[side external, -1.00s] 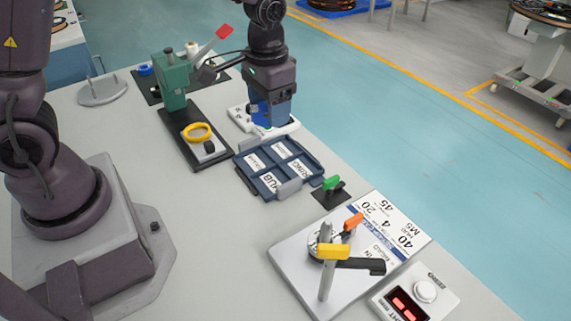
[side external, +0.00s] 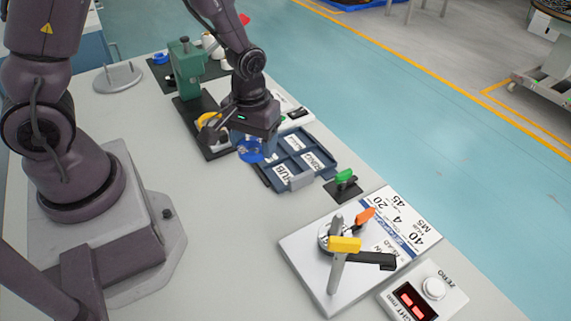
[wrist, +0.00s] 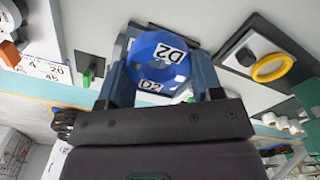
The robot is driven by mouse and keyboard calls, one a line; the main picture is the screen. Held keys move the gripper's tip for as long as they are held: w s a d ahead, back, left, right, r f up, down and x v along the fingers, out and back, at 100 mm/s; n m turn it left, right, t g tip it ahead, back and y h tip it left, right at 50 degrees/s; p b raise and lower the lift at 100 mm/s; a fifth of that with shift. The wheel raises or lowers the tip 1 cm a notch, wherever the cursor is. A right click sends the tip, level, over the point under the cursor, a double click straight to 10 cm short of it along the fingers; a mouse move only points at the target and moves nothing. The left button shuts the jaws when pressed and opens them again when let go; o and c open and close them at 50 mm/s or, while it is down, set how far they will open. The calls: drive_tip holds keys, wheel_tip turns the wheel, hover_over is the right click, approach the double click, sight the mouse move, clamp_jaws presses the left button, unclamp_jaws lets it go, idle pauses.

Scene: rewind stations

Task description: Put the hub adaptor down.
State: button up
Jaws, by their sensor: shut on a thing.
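The hub adaptor is a blue round piece marked D2, seen in the wrist view (wrist: 158,62) between my two fingers. In the side view the blue adaptor (side external: 250,153) hangs below my gripper (side external: 250,143). My gripper is shut on it, with a finger on each side. In that view they overlap the left edge of a dark blue compartment tray (side external: 318,171) with white labels, one reading HUB. The height of the adaptor above the table is hard to tell.
A green press (side external: 186,68) and a yellow ring (side external: 207,119) on a black base stand behind my gripper.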

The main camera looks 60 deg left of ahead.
hover_over(286, 173)
drive_tip(key=f, duration=0.6)
drive_tip(key=shift+s+f, duration=0.2)
drive_tip(key=shift+s, duration=0.05)
drive_tip(key=shift+w+f, duration=0.15)
drive_tip(key=shift+f, duration=0.8)
drive_tip(key=shift+w+f, duration=0.1)
drive_tip(key=shift+f, duration=0.8)
